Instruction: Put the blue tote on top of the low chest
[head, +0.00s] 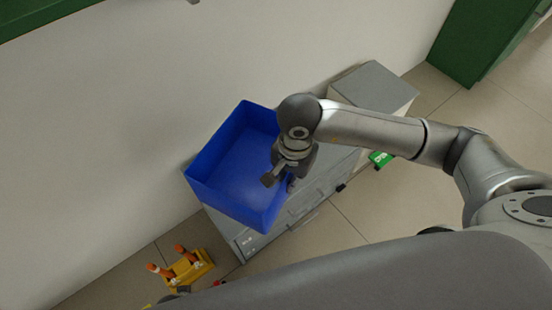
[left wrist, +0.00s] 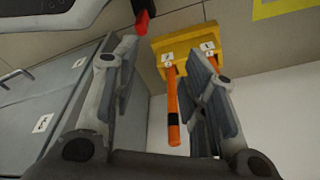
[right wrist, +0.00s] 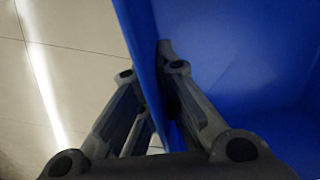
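The blue tote (head: 232,165) is open-topped and looks empty in the head view. It is over the left part of the grey low chest (head: 240,238); I cannot tell whether its bottom touches the chest top. My right gripper (head: 282,183) is at the tote's right wall. In the right wrist view, its fingers (right wrist: 155,75) are on both sides of the blue wall (right wrist: 145,45) and look closed on it. My left gripper (left wrist: 163,50) has its fingers spread and empty in the left wrist view, with grey drawer fronts (left wrist: 45,110) to the left.
A grey box-like unit (head: 375,88) stands at the chest's right end. A green item (head: 381,158) is by the chest front. A yellow holder with orange handles (head: 188,267) is left of the chest, also in the left wrist view (left wrist: 185,42). A wall runs behind.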

